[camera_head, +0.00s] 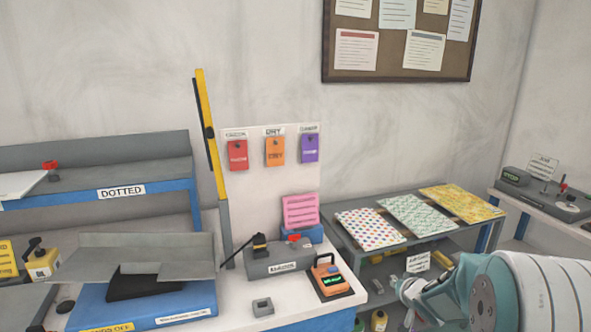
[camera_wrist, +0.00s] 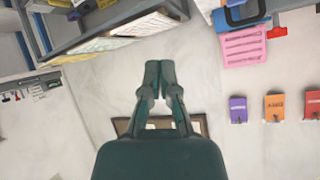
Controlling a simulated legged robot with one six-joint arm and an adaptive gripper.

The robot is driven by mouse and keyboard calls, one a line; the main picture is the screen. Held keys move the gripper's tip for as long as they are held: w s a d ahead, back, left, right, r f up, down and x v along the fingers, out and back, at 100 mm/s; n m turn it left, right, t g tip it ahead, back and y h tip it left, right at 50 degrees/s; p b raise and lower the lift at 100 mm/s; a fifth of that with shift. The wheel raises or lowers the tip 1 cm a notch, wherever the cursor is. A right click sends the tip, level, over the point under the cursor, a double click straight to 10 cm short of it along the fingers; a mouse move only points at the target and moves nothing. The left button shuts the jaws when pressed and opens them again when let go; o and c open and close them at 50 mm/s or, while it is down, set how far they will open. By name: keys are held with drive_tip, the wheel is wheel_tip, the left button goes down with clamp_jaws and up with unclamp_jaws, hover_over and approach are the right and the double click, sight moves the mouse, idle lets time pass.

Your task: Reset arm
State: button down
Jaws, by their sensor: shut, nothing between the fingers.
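My gripper (camera_wrist: 159,72) points away from the wrist camera with its two fingertips together and nothing between them. The wrist view is upside down compared with the head view. In the head view my teal and white arm (camera_head: 490,290) comes in at the lower right, in front of the grey shelf table. No object touches the fingers in the wrist view.
A grey table (camera_head: 345,232) holds dotted, green and yellow sheets. A white bench carries a grey device (camera_head: 278,262), an orange handheld unit (camera_head: 328,277) and a blue machine (camera_head: 140,305). A yellow upright lever (camera_head: 208,130) stands there. Red, orange and purple tags (camera_head: 308,148) hang behind.

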drive_tip(key=s+a+r+g+h, duration=0.2)
drive_tip(key=s+r+h, duration=0.1)
drive_tip(key=s+r, duration=1)
drive_tip(key=s+a+n+g+y, duration=0.1)
drive_tip(key=s+a, duration=0.3)
drive_tip(key=s, duration=0.7)
drive_tip(key=s+a+n+g+y, duration=0.1)
drive_tip(key=s+a, duration=0.3)
drive_tip(key=s, duration=0.6)
drive_tip(key=shift+s+a+g, duration=0.2)
drive_tip(key=shift+s+g, duration=0.15)
drive_tip(key=shift+g, duration=0.55)
